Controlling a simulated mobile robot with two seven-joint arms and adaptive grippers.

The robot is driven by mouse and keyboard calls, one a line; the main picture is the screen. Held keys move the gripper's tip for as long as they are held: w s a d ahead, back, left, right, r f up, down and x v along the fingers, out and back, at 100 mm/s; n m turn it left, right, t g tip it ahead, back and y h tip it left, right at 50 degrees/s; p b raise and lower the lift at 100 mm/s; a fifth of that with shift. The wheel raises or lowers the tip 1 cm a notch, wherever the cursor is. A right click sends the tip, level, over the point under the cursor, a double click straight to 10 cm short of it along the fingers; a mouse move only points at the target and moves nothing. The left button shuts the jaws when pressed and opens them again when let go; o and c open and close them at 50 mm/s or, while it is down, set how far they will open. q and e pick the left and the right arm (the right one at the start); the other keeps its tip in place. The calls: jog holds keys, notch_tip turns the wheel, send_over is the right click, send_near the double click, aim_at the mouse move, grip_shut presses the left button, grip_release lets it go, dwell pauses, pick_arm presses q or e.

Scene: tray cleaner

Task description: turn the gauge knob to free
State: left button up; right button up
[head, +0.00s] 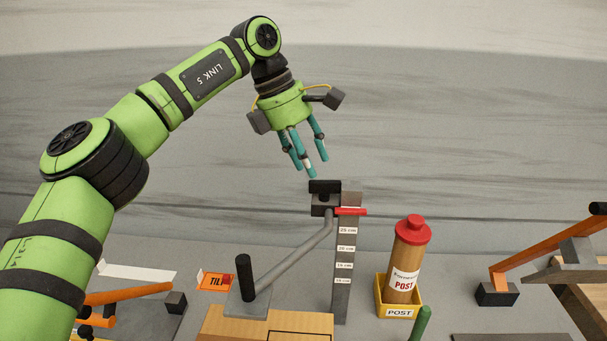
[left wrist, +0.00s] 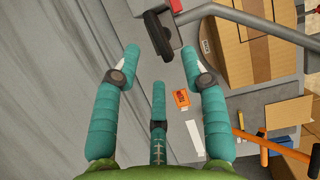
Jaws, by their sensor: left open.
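The gauge is a grey upright post (head: 345,270) with white centimetre labels and a red pointer (head: 351,211) near its top. A dark knob (head: 325,187) shaped like a short bar sits on a dark block at the post's top left. In the left wrist view the knob (left wrist: 157,33) lies just beyond the fingertips, between the two outer fingers. My left gripper (head: 309,165) is open and empty, its teal fingers pointing down just above the knob, apart from it. No setting word for the knob is readable. My right gripper is not in view.
A grey sloping bar (head: 293,255) runs from the gauge block down to a grey plate with a black upright handle (head: 244,277). A red-capped POST tube (head: 407,258) stands in a yellow box right of the gauge. An orange TILT label (head: 216,281) lies left.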

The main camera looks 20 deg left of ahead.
aim_at(324, 188)
pick_arm(q)
jog(key=p+x, duration=0.1)
jog(key=x, duration=0.2)
jog(key=shift+w+d+f, duration=0.15)
jog(key=shift+d+f, duration=0.05)
jog(key=shift+f, duration=0.45)
jog(key=shift+d, duration=0.1)
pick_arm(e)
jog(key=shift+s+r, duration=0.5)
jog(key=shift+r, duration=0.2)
pick_arm(q)
grip_shut()
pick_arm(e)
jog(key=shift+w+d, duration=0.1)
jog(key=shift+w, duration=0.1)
pick_arm(q)
jog(key=shift+f, duration=0.1)
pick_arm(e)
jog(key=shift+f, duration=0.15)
